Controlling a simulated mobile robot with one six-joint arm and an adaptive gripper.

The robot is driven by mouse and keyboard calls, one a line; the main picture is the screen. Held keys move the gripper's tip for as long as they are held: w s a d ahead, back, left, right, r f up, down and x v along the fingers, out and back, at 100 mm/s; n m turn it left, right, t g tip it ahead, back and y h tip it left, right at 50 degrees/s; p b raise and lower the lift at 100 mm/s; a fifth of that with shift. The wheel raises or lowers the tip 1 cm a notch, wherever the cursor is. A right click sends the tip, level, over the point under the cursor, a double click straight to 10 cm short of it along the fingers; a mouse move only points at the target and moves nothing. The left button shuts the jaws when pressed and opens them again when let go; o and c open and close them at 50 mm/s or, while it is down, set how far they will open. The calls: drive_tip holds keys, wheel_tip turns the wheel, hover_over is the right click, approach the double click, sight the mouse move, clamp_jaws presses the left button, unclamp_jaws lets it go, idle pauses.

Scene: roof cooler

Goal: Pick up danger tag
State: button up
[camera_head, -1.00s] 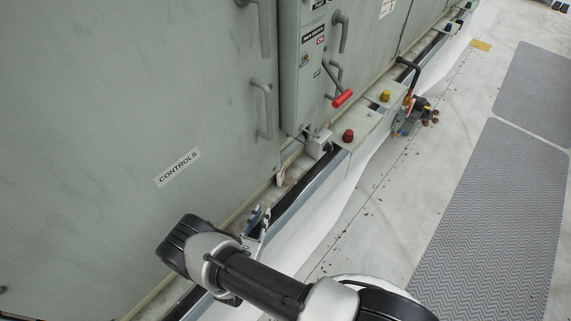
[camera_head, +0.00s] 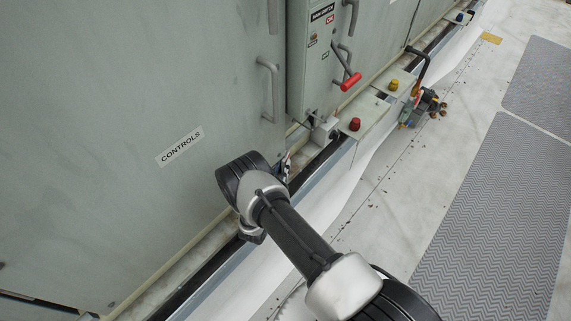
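I cannot clearly make out a danger tag. A small pale piece (camera_head: 288,159) shows on the ledge at the foot of the cabinet, right beside my wrist; it is too small to tell whether it is the tag. My gripper (camera_head: 284,171) is close to that piece and mostly hidden behind my wrist. Its fingers show only as a small bit, so I cannot tell whether it is open, or whether it touches or holds anything.
The grey cabinet (camera_head: 110,110) with a CONTROLS label stands at left. A switch box with a red-handled lever (camera_head: 350,82) is above the ledge. Red (camera_head: 354,124) and yellow (camera_head: 394,85) knobs sit right of my gripper. Grey mats (camera_head: 480,230) lie on open floor.

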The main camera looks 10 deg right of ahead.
drive_tip(key=shift+x, duration=0.85)
drive_tip(key=shift+c, duration=0.3)
clamp_jaws()
drive_tip(key=shift+r, duration=0.1)
drive_tip(key=shift+r, duration=0.55)
drive_tip(key=s+d+p, duration=0.4)
drive_tip(key=s+d, duration=0.6)
drive_tip(key=s, duration=0.4)
drive_tip(key=shift+s+d, duration=0.25)
